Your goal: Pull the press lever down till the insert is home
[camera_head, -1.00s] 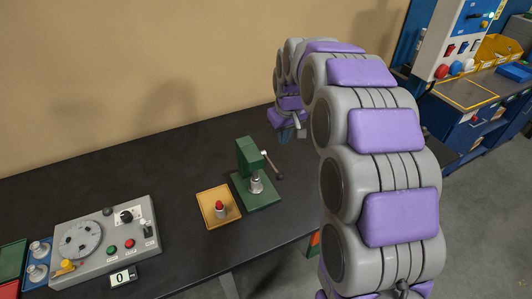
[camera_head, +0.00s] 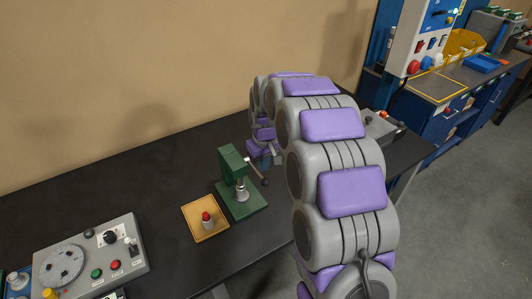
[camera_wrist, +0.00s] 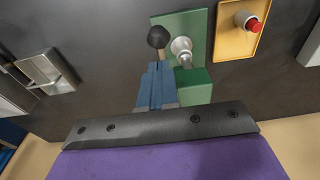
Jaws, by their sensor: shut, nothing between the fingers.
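The green press (camera_head: 229,168) stands on its green base (camera_head: 252,200) on the dark bench. Its lever has a black ball knob (camera_head: 265,182) and sticks out to the right of the column. In the wrist view the knob (camera_wrist: 158,37) is just beyond my gripper (camera_wrist: 156,72), whose blue fingers are shut and empty. I cannot tell whether the fingertips touch the lever. In the head view my gripper (camera_head: 268,160) is close to the lever, partly hidden by my arm.
A grey control box (camera_head: 92,258) with a dial and buttons is at the lower left. A grey metal fixture (camera_wrist: 45,72) sits on the bench in the wrist view.

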